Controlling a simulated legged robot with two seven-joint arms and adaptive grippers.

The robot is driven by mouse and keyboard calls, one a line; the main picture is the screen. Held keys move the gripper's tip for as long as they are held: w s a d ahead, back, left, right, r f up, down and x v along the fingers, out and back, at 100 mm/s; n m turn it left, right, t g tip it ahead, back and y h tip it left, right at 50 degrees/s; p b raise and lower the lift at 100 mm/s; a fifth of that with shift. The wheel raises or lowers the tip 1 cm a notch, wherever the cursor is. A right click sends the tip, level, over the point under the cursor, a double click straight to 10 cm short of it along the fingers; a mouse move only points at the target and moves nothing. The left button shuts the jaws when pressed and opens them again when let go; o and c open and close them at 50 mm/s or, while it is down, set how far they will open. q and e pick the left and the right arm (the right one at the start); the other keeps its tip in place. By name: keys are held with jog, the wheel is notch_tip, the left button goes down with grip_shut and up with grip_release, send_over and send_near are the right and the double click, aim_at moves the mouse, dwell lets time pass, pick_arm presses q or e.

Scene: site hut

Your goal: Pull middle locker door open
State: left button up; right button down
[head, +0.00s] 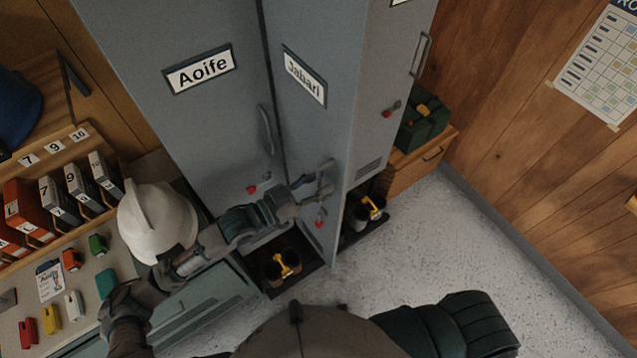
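The middle locker door, labelled "Jabari" (307,110), stands ajar. It is angled out from the grey locker row, its right edge swung towards me. Its handle (329,172) is on its right side, partly hidden by my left gripper (322,183). The gripper's fingers are around the handle and look closed on it. A red latch (320,222) sits below the handle. The left locker door, labelled "Aoife" (185,110), and the right locker door (385,90) look shut. My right gripper does not show.
Boots (283,265) stand below the lockers, and more boots (370,208) stand to their right. A white helmet (155,225) rests on the left near my arm. A green case (424,122) sits on a wooden cabinet (425,165). The speckled floor (430,250) on the right is clear.

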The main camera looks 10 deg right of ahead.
pick_arm(q)
jog(key=shift+a, duration=0.1)
jog(key=v, duration=1.2)
jog(key=shift+w+f, duration=0.1)
